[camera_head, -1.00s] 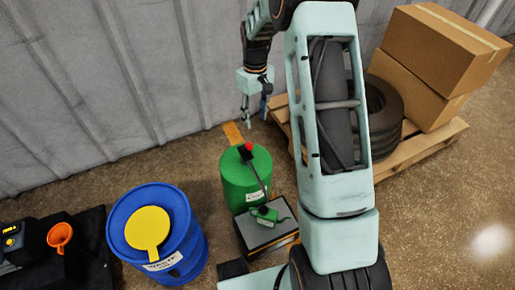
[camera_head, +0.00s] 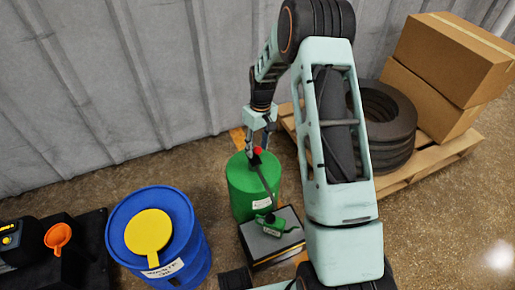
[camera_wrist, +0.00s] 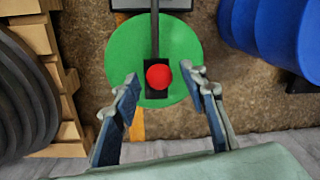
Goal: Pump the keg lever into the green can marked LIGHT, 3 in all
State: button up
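A green keg (camera_head: 239,190) stands on the floor left of my arm, with a white label too small to read. A dark lever (camera_head: 266,178) with a red knob (camera_head: 257,150) slants over its top. The knob also shows in the wrist view (camera_wrist: 158,76), over a black plate on the keg's round green top (camera_wrist: 125,50). A small green can (camera_head: 271,224) with a pale marking I cannot read sits on a grey-topped box (camera_head: 262,245) in front of the keg. My gripper (camera_wrist: 162,84) is open, its fingers on either side of the knob; contact cannot be told.
A blue drum (camera_head: 190,235) with a yellow lid piece (camera_head: 148,232) and a WASTE label stands to the left. An orange funnel (camera_head: 58,236) is at far left. A pallet (camera_head: 425,160) with tyres (camera_head: 385,120) and cardboard boxes (camera_head: 450,55) stands right. A grey wall is behind.

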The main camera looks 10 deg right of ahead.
grip_shut()
dwell(0.3)
